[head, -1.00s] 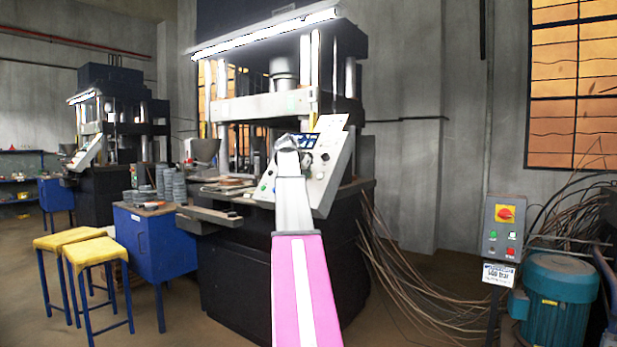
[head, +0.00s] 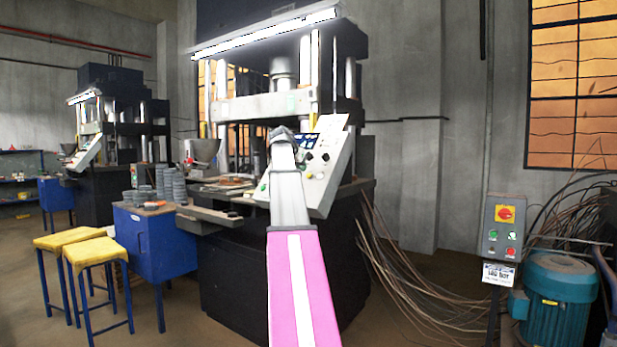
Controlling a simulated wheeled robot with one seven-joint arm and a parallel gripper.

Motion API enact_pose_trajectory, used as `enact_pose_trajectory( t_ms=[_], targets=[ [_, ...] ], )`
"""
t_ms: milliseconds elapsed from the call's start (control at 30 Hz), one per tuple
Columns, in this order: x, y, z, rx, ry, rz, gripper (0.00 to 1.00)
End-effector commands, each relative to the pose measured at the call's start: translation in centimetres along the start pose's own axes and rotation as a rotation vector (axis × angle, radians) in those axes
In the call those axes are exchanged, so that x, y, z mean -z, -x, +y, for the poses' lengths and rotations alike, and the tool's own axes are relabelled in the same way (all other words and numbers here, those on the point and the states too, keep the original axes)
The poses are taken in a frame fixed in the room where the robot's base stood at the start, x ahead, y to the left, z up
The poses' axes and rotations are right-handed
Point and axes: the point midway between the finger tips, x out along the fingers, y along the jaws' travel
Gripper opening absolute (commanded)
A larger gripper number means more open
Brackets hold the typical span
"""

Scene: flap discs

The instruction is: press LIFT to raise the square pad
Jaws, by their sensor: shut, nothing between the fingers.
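The slanted light-grey control panel (head: 330,165) is on the front right of the large press. It has a small dark screen, dark knobs and a few small buttons; no label is legible, so I cannot tell which button is LIFT. My gripper (head: 282,136) is shut and empty, in front of the panel's upper left part. My arm hides part of the panel's left side. I cannot tell from this view whether the fingertips touch it. I cannot make out the square pad; the press's work area lies partly behind my gripper.
A blue bench (head: 155,240) with stacks of grey discs (head: 170,184) and two yellow-topped stools (head: 95,252) stand at left. A switch box (head: 502,229) on a post, a teal motor (head: 560,290) and loose cables are at right. A second press stands behind at left.

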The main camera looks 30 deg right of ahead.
Motion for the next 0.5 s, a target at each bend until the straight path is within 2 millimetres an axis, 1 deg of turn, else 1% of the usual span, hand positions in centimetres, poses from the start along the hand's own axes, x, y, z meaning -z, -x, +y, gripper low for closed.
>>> enact_pose_trajectory(
  t_ms=[500],
  targets=[
    [0.0,3.4,0.0,0.001,0.0,0.0,0.0]
  ],
)
